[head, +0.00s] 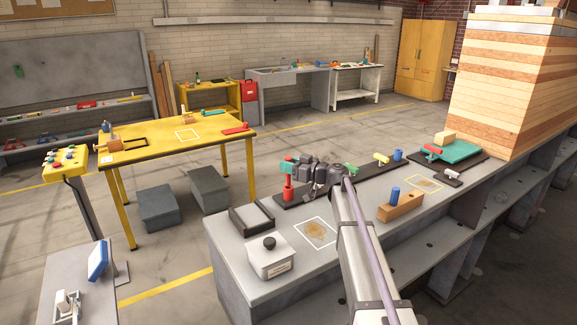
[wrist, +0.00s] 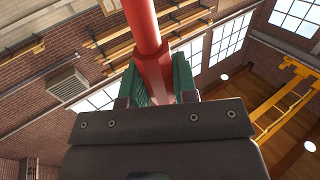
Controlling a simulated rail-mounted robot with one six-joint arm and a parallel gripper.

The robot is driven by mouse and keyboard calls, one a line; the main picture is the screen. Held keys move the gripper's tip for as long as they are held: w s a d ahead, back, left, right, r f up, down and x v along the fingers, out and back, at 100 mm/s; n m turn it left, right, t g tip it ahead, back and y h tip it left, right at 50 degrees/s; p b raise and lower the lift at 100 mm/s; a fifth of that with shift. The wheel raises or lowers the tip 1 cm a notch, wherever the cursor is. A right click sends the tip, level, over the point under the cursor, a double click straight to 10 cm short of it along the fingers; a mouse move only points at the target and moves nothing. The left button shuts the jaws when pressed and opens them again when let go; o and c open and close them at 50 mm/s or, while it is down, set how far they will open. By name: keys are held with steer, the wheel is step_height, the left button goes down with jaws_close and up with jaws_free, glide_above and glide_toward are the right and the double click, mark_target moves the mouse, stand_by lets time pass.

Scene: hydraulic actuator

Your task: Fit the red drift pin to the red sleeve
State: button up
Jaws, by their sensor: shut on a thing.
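My gripper (head: 287,165) is shut on the red drift pin (head: 289,180), with its green jaws pressed to the pin's sides. In the head view the pin hangs upright below the jaws. The red sleeve (head: 288,195) stands at the left end of a dark strip, directly under the pin. The pin's lower end meets or overlaps the sleeve in this view; I cannot tell whether it is inside or just above. In the wrist view the red pin (wrist: 147,40) runs from between the green jaws (wrist: 165,82) to the top edge.
Green (head: 352,168), yellow (head: 381,158) and blue (head: 398,155) pieces lie along the dark strip to the right.

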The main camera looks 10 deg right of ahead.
steer(key=shift+f, duration=0.1)
steer(key=shift+f+b, duration=1.65)
steer(key=shift+b, duration=0.15)
steer(key=shift+r, duration=0.1)
steer(key=shift+r+p, duration=1.7)
steer(key=shift+p, duration=0.1)
steer(key=shift+f, duration=0.15)
steer(key=shift+f+b, duration=1.75)
steer(key=shift+b, duration=0.15)
steer(key=shift+r+p, duration=1.95)
